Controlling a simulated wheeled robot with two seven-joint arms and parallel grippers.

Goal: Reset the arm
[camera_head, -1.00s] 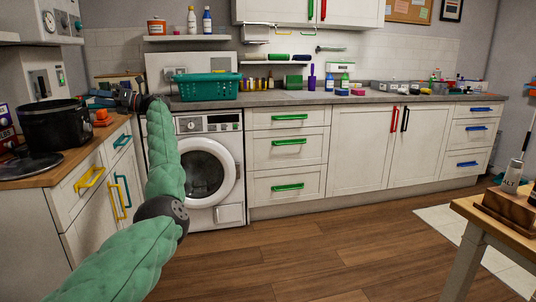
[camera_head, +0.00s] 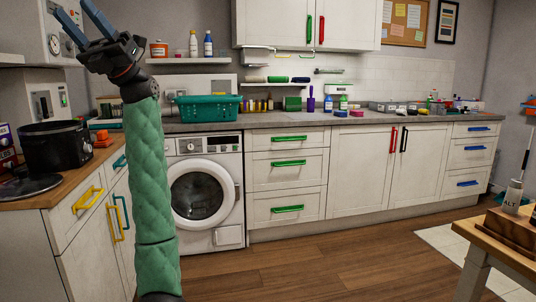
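My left arm, in a green quilted sleeve, rises upright on the left of the head view. My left gripper (camera_head: 72,8) is at its top, high in front of the wall at the upper left. Its two blue-grey fingers are spread apart and point up and to the left, with nothing between them. It is apart from the counters. My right arm and gripper are not in view.
A white washing machine (camera_head: 204,192) with a shut door stands behind my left arm. A teal basket (camera_head: 208,108) sits on the grey worktop (camera_head: 275,120). A black pot (camera_head: 55,146) is on the left counter. A wooden table (camera_head: 488,236) is at the right. The middle floor is clear.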

